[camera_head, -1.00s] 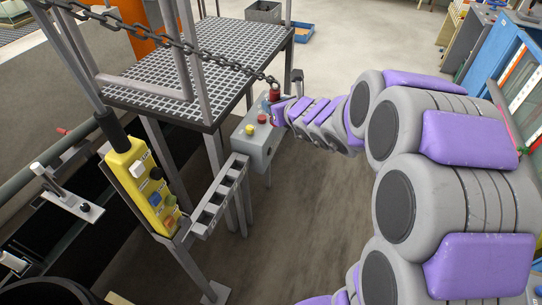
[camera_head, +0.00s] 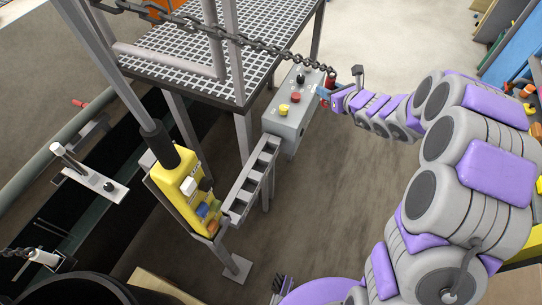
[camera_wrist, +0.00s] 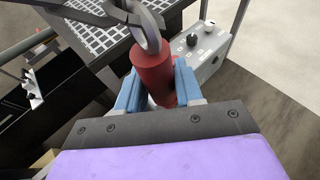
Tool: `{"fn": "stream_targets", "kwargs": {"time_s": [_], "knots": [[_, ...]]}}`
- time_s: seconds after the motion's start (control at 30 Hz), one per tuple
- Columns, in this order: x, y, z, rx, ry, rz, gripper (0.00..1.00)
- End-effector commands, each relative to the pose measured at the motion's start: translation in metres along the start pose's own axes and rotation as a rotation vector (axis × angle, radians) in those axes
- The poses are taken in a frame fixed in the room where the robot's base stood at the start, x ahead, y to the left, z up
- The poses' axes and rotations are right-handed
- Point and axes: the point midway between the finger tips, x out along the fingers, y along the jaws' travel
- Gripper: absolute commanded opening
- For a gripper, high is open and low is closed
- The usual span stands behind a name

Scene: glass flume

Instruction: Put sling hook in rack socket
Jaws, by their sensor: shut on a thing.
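My gripper (camera_head: 325,94) is shut on the red sleeve of the sling hook (camera_head: 331,79), beyond the far right end of the grey control box. In the wrist view the red sleeve (camera_wrist: 153,72) stands roughly upright between my gripper's blue fingers (camera_wrist: 158,88), with a metal ring or hook at its top. A dark chain (camera_head: 245,38) runs from it to the upper left. The grey rack (camera_head: 258,187) has several square sockets in a row, between the control box and the yellow pendant. The gripper is apart from the rack. The socket bottoms are dark.
The grey control box (camera_head: 293,117) with red, yellow and black knobs stands between my gripper and the rack. A grating platform (camera_head: 190,60) with upright posts is behind. The yellow pendant (camera_head: 183,190) hangs at the rack's near end. Open floor (camera_head: 300,200) lies right of the rack.

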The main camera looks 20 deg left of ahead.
Motion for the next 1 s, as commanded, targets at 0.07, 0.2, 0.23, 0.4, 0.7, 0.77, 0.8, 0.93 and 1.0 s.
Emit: {"fn": "stream_targets", "kwargs": {"time_s": [0.07, 0.2, 0.23, 0.4, 0.7, 0.77, 0.8, 0.93, 1.0], "knots": [[0.032, 0.026, -0.020, -0.027, 0.002, 0.072, 0.00], [0.078, 0.075, -0.054, -0.076, 0.005, 0.195, 0.00], [0.086, 0.085, -0.061, -0.084, 0.004, 0.221, 0.00], [0.120, 0.132, -0.097, -0.127, 0.002, 0.339, 0.00], [0.135, 0.164, -0.125, -0.152, -0.008, 0.426, 0.00], [0.137, 0.164, -0.131, -0.153, -0.008, 0.427, 0.00], [0.139, 0.164, -0.136, -0.153, -0.008, 0.427, 0.00], [0.150, 0.166, -0.159, -0.154, -0.002, 0.426, 0.00], [0.157, 0.167, -0.171, -0.155, 0.000, 0.426, 0.00]]}}
